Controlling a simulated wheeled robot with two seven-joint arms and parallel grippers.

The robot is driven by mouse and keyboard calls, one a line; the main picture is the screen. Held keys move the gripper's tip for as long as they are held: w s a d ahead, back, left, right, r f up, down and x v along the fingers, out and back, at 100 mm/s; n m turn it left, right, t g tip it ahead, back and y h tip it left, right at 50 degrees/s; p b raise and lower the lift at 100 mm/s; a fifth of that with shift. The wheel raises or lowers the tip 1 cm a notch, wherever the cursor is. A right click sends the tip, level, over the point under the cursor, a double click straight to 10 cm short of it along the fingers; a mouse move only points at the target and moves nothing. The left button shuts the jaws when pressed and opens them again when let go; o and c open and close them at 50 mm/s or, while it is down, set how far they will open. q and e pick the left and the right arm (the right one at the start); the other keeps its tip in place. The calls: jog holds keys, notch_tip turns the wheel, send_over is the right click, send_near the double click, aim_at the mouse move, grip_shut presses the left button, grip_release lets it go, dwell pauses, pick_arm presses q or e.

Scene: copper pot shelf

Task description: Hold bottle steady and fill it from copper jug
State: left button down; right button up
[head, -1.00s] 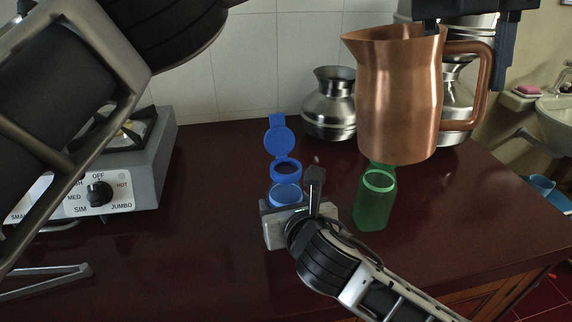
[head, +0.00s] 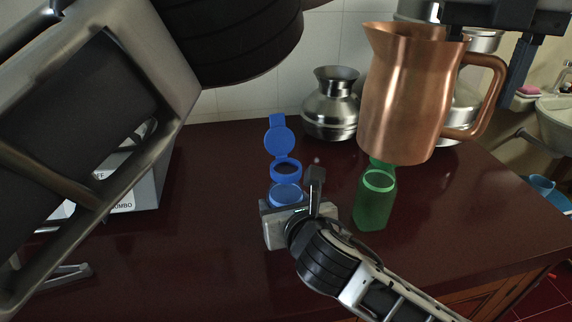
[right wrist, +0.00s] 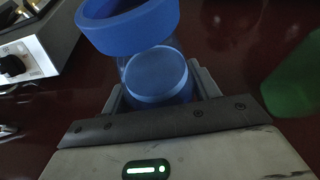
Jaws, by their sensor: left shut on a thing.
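The copper jug (head: 405,95) hangs in the air at upper right, tilted slightly to the right, its spout at upper left. My left gripper (head: 490,25) is shut on it near the rim and handle; its fingers are partly cut off by the top edge. A bottle with an open blue lid (head: 279,140) stands on the counter, left of and below the jug. My right gripper (head: 291,199) has its fingers on both sides of this bottle, shut on it. The bottle (right wrist: 158,75) also shows between the fingers in the right wrist view. Its lower part is hidden by the gripper.
A green bottle (head: 374,202) stands just right of my right gripper, below the jug. Steel pots (head: 331,105) stand at the back. A stove (head: 150,185) at left is mostly hidden behind my left arm. The dark red counter (head: 200,250) is clear in front.

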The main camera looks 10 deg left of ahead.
jog(key=o, duration=0.4)
jog(key=shift+o, duration=0.2)
jog(key=shift+s+r, duration=0.1)
